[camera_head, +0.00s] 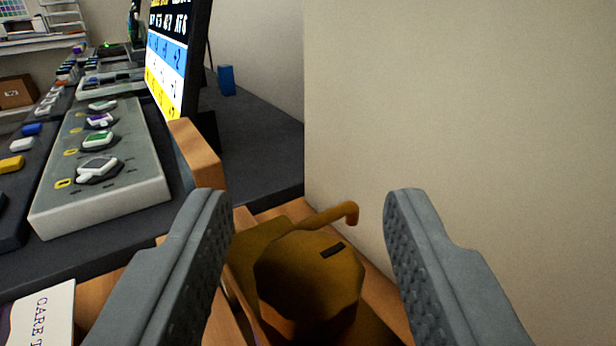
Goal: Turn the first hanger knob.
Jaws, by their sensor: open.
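A brownish-yellow faceted knob (308,275) with a dark slot mark on its top face sits low in the middle of the view. A curved hook (335,215) of the same colour rises behind it and bends at its right end. My gripper (305,215) is open, with one grey ridged finger on each side of the knob in the picture. Nothing is held between the fingers. I cannot tell whether either finger touches the knob.
A beige wall (470,110) fills the right side. A wooden post (196,155) stands just left of the knob. A grey tray (140,195) with several small pieces lies on the dark table at left, before an upright screen (172,60). A printed card (40,315) lies at lower left.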

